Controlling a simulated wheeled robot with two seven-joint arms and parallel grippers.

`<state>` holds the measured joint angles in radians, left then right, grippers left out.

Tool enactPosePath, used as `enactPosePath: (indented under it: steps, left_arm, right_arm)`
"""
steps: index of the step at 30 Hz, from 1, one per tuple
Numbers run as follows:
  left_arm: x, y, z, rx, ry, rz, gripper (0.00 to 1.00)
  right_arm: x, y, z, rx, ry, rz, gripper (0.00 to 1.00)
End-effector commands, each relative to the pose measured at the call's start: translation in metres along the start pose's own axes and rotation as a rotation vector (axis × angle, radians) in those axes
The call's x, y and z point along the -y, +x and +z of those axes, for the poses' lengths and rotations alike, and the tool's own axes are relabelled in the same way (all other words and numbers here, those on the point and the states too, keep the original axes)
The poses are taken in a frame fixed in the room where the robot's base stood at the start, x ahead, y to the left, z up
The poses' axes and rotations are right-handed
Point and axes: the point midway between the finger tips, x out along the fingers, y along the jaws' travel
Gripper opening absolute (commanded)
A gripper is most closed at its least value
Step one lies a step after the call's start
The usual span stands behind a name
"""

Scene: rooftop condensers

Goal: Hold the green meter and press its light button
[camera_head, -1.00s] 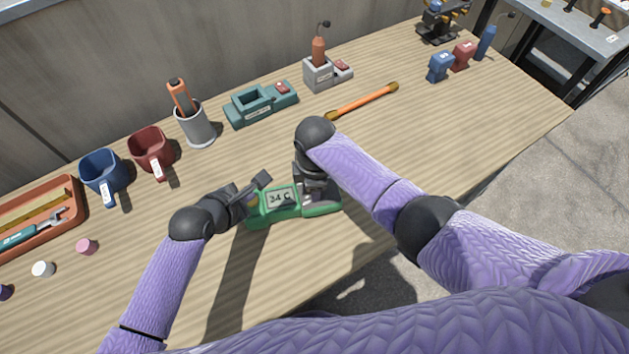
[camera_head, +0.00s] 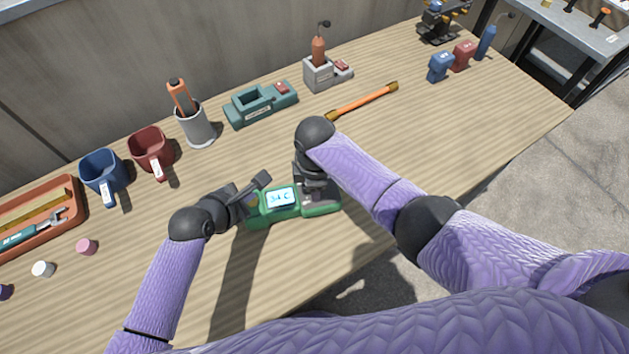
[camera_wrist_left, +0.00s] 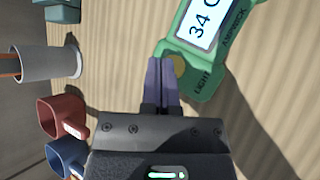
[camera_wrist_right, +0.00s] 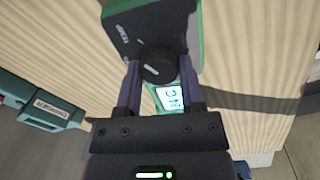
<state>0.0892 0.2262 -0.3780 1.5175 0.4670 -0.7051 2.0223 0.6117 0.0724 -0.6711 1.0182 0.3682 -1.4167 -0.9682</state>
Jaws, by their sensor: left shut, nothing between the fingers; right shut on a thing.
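The green meter (camera_head: 262,219) is held over the table, its screen (camera_head: 281,198) lit pale blue-white and reading 34 C. My right gripper (camera_wrist_right: 158,75) is shut on the meter (camera_wrist_right: 195,35), its fingers either side of a dark round knob. In the head view my right wrist hides those fingers. My left gripper (camera_wrist_left: 164,64) is shut and empty, its fingertips at the round yellowish light button (camera_wrist_left: 178,68), beside the word LIGHT. They look to be against the button's edge; I cannot tell how far it is pressed.
Behind stand a blue mug (camera_head: 103,172), a red mug (camera_head: 150,150), a grey cup (camera_head: 196,128) with an orange tool, a teal holder (camera_head: 262,105) and a grey holder (camera_head: 318,74). An orange rod (camera_head: 362,101) lies right of them. A tool tray (camera_head: 75,212) is at left.

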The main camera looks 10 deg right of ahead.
Motion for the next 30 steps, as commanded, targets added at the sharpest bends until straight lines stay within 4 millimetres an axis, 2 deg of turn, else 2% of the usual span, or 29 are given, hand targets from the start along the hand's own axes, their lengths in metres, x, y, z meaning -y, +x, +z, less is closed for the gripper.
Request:
enactPosePath:
  steps: [6,18,26,27,30]
  left_arm:
    - [-0.002,-0.003,0.003,0.003,0.001,0.001,0.0]
    - [-0.029,-0.039,0.029,0.003,0.002,0.002,0.0]
    - [-0.03,-0.042,0.031,0.0,0.001,0.0,0.0]
    - [-0.03,-0.042,0.031,0.0,0.001,0.0,0.0]
    - [-0.03,-0.042,0.031,0.0,0.001,0.0,0.0]
  right_arm:
    - [0.001,0.001,0.0,0.0,0.0,-0.002,0.0]
    - [0.001,0.001,0.0,0.0,0.0,-0.002,0.0]
    - [0.001,0.001,0.0,0.0,0.0,-0.002,0.0]
    - [0.001,0.001,0.0,0.0,0.0,-0.002,0.55]
    - [0.001,0.0,0.0,0.0,0.0,-0.002,0.76]
